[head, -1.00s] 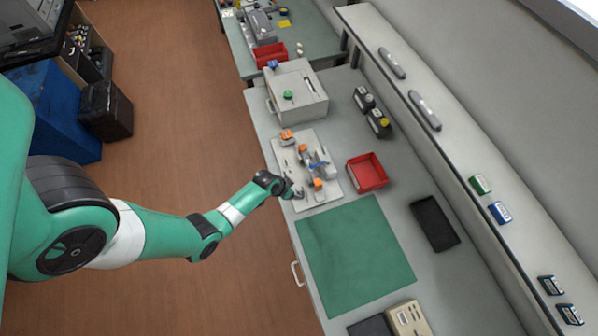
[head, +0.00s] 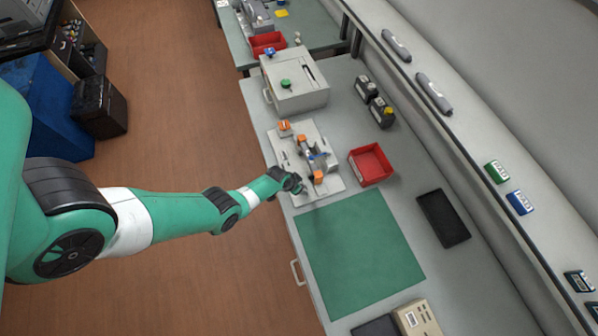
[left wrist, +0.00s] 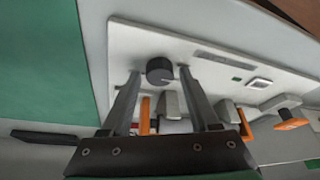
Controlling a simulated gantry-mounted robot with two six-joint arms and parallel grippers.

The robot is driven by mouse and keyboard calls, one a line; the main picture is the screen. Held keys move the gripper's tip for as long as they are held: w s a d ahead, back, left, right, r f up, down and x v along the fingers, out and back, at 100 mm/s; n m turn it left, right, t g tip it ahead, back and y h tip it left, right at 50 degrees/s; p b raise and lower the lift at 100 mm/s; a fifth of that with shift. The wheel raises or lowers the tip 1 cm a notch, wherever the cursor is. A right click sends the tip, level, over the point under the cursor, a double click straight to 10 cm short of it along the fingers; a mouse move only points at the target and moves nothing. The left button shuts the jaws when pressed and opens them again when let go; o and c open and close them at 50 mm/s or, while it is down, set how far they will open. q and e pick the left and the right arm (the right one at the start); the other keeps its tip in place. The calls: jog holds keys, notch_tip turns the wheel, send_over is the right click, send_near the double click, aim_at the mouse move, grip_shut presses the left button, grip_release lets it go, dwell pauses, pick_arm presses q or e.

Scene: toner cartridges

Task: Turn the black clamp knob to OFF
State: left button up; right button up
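The black clamp knob (left wrist: 159,70) is a short round cylinder on the light fixture plate (left wrist: 220,85) in the left wrist view. My left gripper (left wrist: 160,73) is open, with one finger on each side of the knob. Gaps show between fingers and knob, and I see no contact. In the head view, the left gripper (head: 297,186) is over the near left corner of the fixture plate (head: 288,160) and hides the knob. I cannot read the knob's setting or any OFF mark. My right gripper is not in view.
Orange-topped clamps (head: 318,176) and grey blocks stand on the plate close to the gripper. A red bin (head: 371,163) is to the right, a green mat (head: 355,250) is in front, and a grey box with a green knob (head: 295,90) is behind.

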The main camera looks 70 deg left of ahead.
pick_arm(q)
grip_shut()
jog(key=shift+d+n+y, duration=0.1)
jog(key=shift+n+y, duration=0.3)
jog(key=shift+n, duration=0.6)
jog(key=shift+n+g+y+b, duration=0.4)
jog(key=shift+n+g+b, duration=0.15)
jog(key=shift+n, duration=0.85)
jog(key=shift+o, duration=1.3)
grip_release()
